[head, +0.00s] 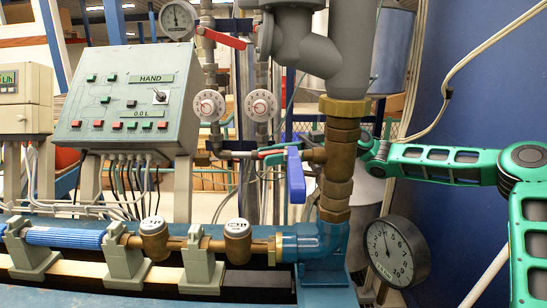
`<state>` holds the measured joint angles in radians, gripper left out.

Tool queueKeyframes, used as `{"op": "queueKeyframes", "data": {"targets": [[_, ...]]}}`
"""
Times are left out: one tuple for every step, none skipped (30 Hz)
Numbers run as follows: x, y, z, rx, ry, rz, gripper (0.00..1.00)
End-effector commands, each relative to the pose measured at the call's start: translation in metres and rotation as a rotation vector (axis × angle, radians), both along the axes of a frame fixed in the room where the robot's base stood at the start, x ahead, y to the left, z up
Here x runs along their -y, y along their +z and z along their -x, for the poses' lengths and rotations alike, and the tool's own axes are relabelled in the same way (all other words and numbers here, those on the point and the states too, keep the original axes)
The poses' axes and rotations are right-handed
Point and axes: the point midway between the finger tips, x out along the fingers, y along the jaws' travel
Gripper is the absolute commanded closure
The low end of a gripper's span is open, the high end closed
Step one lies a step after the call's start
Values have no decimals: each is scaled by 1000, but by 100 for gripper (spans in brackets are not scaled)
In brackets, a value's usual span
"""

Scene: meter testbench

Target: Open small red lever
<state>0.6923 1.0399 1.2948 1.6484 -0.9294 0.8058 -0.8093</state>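A small red lever (272,152) sits on a thin pipe valve at the middle of the head view, just left of the blue lever (295,175). It is small and partly hidden, so its exact angle is hard to read. A longer red lever (225,39) sits higher up, slanting down to the right. My green arm comes in from the right and its wrist passes behind the brass pipe (338,160). My gripper is mostly hidden behind this pipe and the blue lever. I cannot tell whether it touches the small red lever.
The thick vertical pipe and blue lever stand in front of my gripper. A large round gauge (397,252) is below my arm. Two white dials (209,105) (261,105) hang above the small lever. A control box (128,98) stands left. A blue wall (495,95) is right.

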Motion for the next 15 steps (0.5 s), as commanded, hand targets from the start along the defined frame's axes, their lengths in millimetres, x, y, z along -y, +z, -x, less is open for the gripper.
{"op": "queueKeyframes", "data": {"targets": [[2,0,-1,0,-1,-1,66],[4,0,-2,0,-1,-1,66],[8,0,-3,1,-2,-1,66],[11,0,-5,2,-1,-2,66],[15,0,-6,1,-1,-1,66],[20,0,-9,0,-2,-1,66],[25,-1,-11,0,-3,-1,66],[31,-1,-13,1,-3,-1,66],[38,0,-16,0,-4,-3,66],[44,-1,-18,-2,-4,-2,66],[49,-1,-21,-1,-4,-2,66],[56,-1,-23,0,-4,-3,66],[61,-1,-25,-1,-3,-3,66],[66,-1,-28,-1,-3,-3,66],[72,-1,-30,0,-3,-3,66]]}}
